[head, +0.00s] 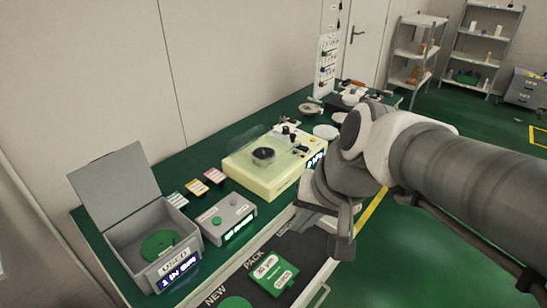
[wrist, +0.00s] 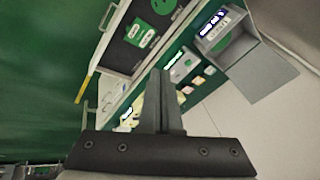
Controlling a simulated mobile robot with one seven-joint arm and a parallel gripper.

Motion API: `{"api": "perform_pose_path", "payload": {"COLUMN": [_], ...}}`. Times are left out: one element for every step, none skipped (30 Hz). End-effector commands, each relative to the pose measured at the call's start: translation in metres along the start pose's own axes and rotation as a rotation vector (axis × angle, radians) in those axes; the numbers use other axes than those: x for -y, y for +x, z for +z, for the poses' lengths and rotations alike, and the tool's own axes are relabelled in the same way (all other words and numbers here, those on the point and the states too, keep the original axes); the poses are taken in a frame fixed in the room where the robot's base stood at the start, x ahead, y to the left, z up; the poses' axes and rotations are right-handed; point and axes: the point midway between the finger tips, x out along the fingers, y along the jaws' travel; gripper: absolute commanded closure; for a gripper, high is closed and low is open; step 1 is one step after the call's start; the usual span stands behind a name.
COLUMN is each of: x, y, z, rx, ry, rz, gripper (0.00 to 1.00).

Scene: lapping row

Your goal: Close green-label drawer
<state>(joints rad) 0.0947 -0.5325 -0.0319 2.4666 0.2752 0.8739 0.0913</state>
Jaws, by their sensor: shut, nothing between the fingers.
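A drawer (head: 313,274) under the green bench stands open at the bottom of the head view. Its dark inside holds a green packet (head: 272,271) and a green disc (head: 236,303), beside the words NEW and PACK. The open drawer also shows at the upper left of the wrist view (wrist: 112,52), with a pale bar handle (wrist: 108,17) on its front. No green label on the drawer front can be made out. My gripper (head: 341,247) is shut and empty, to the right of the open drawer in the head view. Its closed fingers (wrist: 160,78) point up in the wrist view.
On the green bench (head: 130,262) stand a grey open-lidded box (head: 125,262), a grey control box (head: 226,217) and a cream machine (head: 262,178). A second handle (wrist: 88,108) shows along the bench front. Green floor lies clear beside the bench.

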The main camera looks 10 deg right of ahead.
Motion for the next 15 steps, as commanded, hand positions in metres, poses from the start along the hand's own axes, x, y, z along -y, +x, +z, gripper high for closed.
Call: {"api": "perform_pose_path", "payload": {"x": [-0.004,-0.004,-0.004,-0.006,-0.007,-0.010,-0.013,-0.017,-0.024,-0.030,-0.037,-0.048,-0.057,-0.067,-0.080], "y": [0.022,0.030,0.042,0.051,0.061,0.073,0.082,0.091,0.102,0.111,0.120,0.131,0.139,0.147,0.159], "z": [-0.002,-0.004,-0.007,-0.010,-0.014,-0.018,-0.022,-0.026,-0.030,-0.034,-0.036,-0.040,-0.042,-0.044,-0.045], "rx": [0.035,0.052,0.074,0.091,0.106,0.125,0.139,0.152,0.170,0.182,0.195,0.212,0.223,0.234,0.248], "ry": [0.100,0.160,0.247,0.312,0.381,0.469,0.536,0.601,0.685,0.748,0.807,0.883,0.939,0.995,1.068], "rz": [-0.025,-0.043,-0.067,-0.083,-0.100,-0.120,-0.134,-0.146,-0.158,-0.166,-0.173,-0.181,-0.186,-0.192,-0.198], "gripper": [1.00,1.00,1.00,1.00,1.00,1.00,1.00,1.00,1.00,1.00,1.00,1.00,1.00,1.00,1.00]}}
